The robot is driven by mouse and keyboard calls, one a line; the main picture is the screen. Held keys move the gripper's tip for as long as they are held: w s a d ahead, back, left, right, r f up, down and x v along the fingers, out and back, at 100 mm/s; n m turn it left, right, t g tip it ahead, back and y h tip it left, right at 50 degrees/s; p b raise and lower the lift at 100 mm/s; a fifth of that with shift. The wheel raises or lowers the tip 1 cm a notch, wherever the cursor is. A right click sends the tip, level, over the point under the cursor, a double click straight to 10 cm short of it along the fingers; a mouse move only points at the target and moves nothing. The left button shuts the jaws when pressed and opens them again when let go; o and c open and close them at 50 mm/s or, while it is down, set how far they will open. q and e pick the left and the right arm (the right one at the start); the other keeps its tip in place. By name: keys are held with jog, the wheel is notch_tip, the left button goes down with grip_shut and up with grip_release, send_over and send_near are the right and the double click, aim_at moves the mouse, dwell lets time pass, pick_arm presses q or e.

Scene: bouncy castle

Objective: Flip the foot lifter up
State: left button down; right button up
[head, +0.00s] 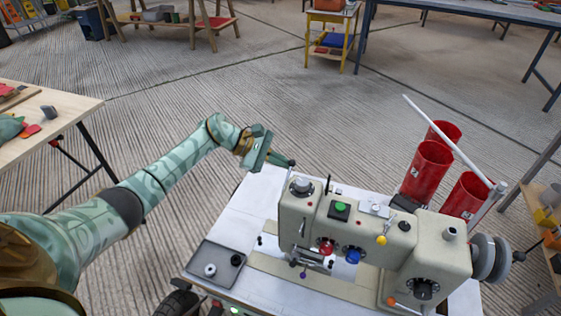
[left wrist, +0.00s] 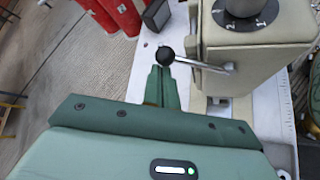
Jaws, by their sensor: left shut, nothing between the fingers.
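The sewing machine (head: 385,240) is cream-coloured and stands on a white table. In the left wrist view, the foot lifter (left wrist: 205,65) is a thin metal lever with a black ball knob, sticking out sideways from the machine's head. My left gripper (head: 284,161) is behind the machine's head, at its left end. Its fingers are shut with nothing between them. In the left wrist view the fingertips (left wrist: 164,68) are right at the black knob, overlapping it from below in the picture. I cannot tell whether they touch. My right gripper is not in view.
A grey tray (head: 215,266) with small parts lies at the table's front left. A wooden table (head: 55,120) stands at far left. The floor behind the machine is clear.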

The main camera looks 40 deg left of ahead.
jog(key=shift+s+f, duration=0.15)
pick_arm(q)
jog(key=shift+s+r+m+t+b, duration=0.15)
jog(key=shift+r+m+t+b, duration=0.05)
jog(key=shift+m+t+b, duration=0.1)
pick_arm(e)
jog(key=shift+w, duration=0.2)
